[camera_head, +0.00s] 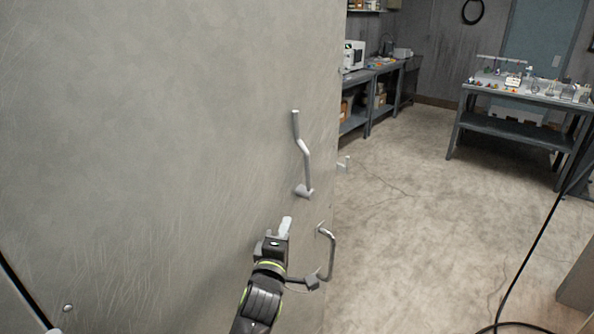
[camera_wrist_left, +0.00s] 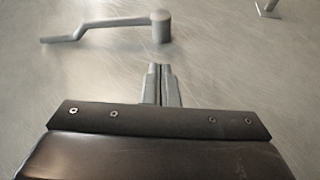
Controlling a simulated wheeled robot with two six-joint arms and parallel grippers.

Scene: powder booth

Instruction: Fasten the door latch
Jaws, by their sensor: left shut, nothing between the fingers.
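The door (camera_head: 160,130) is a large scratched grey metal panel filling the left of the head view. Its latch is a bent grey lever (camera_head: 304,160), with the pivot at its lower end and its free end pointing up. In the left wrist view the lever (camera_wrist_left: 105,28) runs left from its round pivot. My left gripper (camera_head: 286,224) is shut and empty, just below the pivot in the head view. Its closed fingertips (camera_wrist_left: 160,68) appear apart from the lever. My right gripper is not in view.
A U-shaped pull handle (camera_head: 331,255) stands on the door near its edge, right of my left gripper. A small light bracket (camera_head: 343,164) shows beside the door edge. Open concrete floor (camera_head: 410,220) lies right, with a workbench (camera_head: 515,100) and a black cable (camera_head: 530,250).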

